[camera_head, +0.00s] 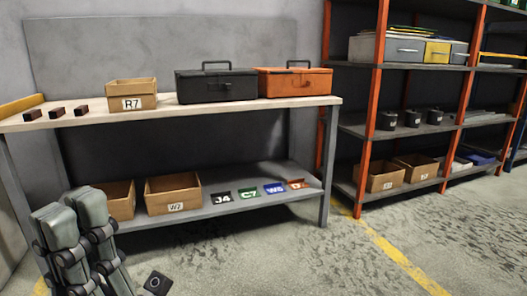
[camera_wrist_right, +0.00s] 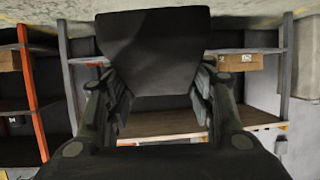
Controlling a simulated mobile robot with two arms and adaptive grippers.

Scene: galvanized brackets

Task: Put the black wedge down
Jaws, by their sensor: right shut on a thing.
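The black wedge (camera_wrist_right: 152,45) is held between the fingers of my right gripper (camera_wrist_right: 162,88) in the right wrist view. It is a dark, flat-faced block that narrows toward the gripper, and it fills the upper middle of that view. My left gripper (camera_head: 68,212) is at the lower left of the head view, in front of the workbench. Its two fingers lie close together and I see nothing between them. My right gripper cannot be made out in the head view. A small dark part with a pale ring shows at the bottom edge there.
The workbench (camera_head: 225,113) carries dark blocks (camera_head: 57,112), box R7 (camera_head: 132,103), a black toolbox (camera_head: 215,90) and an orange toolbox (camera_head: 295,84). Its lower shelf (camera_head: 245,205) holds cartons and labelled plates (camera_head: 222,198). Orange-post shelving (camera_head: 370,100) stands right. Floor between is clear.

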